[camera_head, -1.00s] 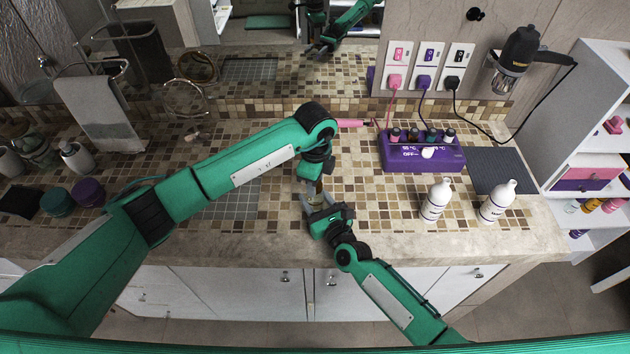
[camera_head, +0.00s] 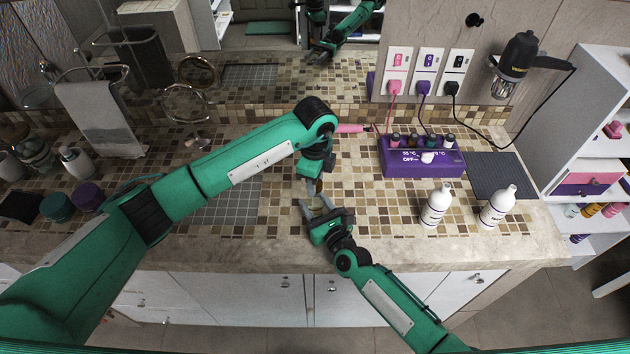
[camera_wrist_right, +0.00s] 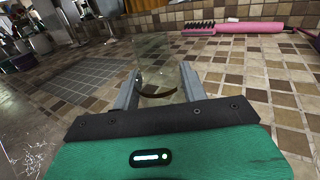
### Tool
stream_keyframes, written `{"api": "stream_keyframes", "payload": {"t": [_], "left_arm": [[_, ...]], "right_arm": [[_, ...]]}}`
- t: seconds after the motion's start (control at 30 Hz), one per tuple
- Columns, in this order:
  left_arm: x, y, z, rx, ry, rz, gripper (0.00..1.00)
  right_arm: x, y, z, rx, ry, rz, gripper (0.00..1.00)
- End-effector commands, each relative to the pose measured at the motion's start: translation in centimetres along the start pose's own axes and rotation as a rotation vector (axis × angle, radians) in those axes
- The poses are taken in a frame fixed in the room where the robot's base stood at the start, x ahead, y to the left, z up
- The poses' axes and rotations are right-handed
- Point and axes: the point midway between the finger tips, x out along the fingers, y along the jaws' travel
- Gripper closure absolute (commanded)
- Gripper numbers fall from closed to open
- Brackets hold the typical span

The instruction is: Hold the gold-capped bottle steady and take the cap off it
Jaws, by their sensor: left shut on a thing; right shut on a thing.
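The bottle (camera_wrist_right: 155,62) is clear glass with a brown band low down, upright between the grey fingers of my right gripper (camera_wrist_right: 158,88) in the right wrist view. No gold cap shows on it there. In the head view my right gripper (camera_head: 318,208) is at the counter's front, shut on the bottle, which is mostly hidden. My left gripper (camera_head: 313,182) points down just above it, shut on what seems to be the cap, with a small brownish patch below its fingers. The cap is too small and covered to make out clearly, including whether it touches the bottle.
Two white bottles (camera_head: 437,207) (camera_head: 497,208) stand to the right on the tiled counter (camera_head: 370,215). A purple box (camera_head: 422,160) with small bottles and a pink brush (camera_head: 350,128) lie behind. A mirror (camera_head: 187,103) and jars (camera_head: 87,195) are at left.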

Motion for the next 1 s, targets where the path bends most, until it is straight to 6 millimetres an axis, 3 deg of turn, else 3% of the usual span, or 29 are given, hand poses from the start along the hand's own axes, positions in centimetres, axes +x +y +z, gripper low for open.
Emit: {"api": "stream_keyframes", "payload": {"t": [0.2,0.47,0.5,0.6,1.0], "left_arm": [[-2.8,0.0,0.0,0.001,-0.001,-0.002,0.93],[-3.2,0.0,0.0,0.000,0.000,0.000,0.93],[-3.2,0.0,0.0,0.000,0.000,0.000,0.93],[-3.2,0.0,0.0,0.000,0.000,0.000,0.93],[-2.9,0.0,0.0,0.000,-0.001,0.000,0.93]], "right_arm": [[0.0,0.0,-0.1,0.001,0.001,0.001,1.00],[0.0,0.0,-0.1,0.001,0.001,0.001,1.00],[0.0,0.0,-0.1,0.001,0.001,0.001,0.48],[0.0,0.0,-0.1,0.001,0.001,0.001,0.31],[-0.7,0.0,-0.2,0.002,0.001,0.000,0.31]]}}
